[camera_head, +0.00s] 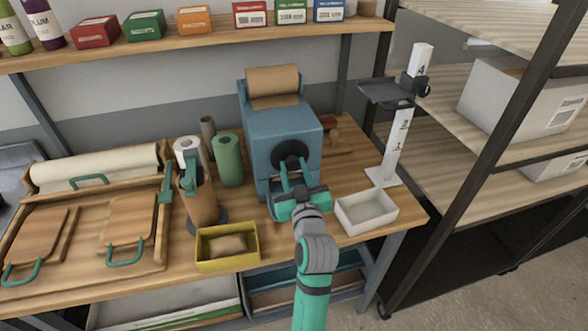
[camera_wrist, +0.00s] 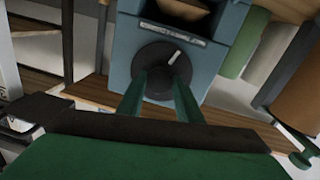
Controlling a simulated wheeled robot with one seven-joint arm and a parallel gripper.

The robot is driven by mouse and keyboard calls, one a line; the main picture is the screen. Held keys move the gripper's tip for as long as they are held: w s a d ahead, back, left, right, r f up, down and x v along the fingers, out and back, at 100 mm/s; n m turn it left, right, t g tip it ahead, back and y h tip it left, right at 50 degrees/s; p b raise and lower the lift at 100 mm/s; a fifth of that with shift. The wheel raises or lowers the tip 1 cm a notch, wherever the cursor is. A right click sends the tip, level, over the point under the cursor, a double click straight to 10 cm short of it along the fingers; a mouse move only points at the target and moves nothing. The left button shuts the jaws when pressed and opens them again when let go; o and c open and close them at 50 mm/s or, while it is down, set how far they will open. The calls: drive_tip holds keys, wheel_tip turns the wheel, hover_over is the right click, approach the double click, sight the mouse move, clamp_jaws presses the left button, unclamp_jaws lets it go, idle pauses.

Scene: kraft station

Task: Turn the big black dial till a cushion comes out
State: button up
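The big black dial (camera_head: 291,150) is on the front of a blue paper machine (camera_head: 279,122). In the wrist view the dial (camera_wrist: 163,62) is a black disc with a light pointer mark, slanted. My gripper (camera_wrist: 160,82) has its two green fingers apart, with their tips at the dial's face. I cannot tell whether they touch it. In the head view my gripper (camera_head: 291,180) is in front of the dial. A brown paper piece (camera_wrist: 188,8) shows in the machine's opening in the wrist view. A brown cushion (camera_head: 228,244) lies in a yellow tray (camera_head: 229,263).
An empty white tray (camera_head: 366,212) stands right of the machine. A green roll (camera_head: 229,160), a white roll and a tape dispenser (camera_head: 197,200) stand to its left. A numbered white post (camera_head: 396,140) stands at the right, beside metal shelving. Boards fill the bench's left side.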

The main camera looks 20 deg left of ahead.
drive_tip(key=shift+m, duration=0.3)
drive_tip(key=m, duration=0.4)
drive_tip(key=shift+m+g, duration=0.3)
drive_tip(key=m, duration=0.4)
drive_tip(key=shift+d+r, duration=0.1)
drive_tip(key=m+g, duration=0.1)
drive_tip(key=m, duration=0.4)
drive_tip(key=shift+w+d+m+y, duration=0.1)
drive_tip(key=shift+m+y, duration=0.4)
drive_tip(key=shift+m, duration=1.7)
drive_tip(key=o, duration=1)
drive_tip(key=shift+o, duration=0.2)
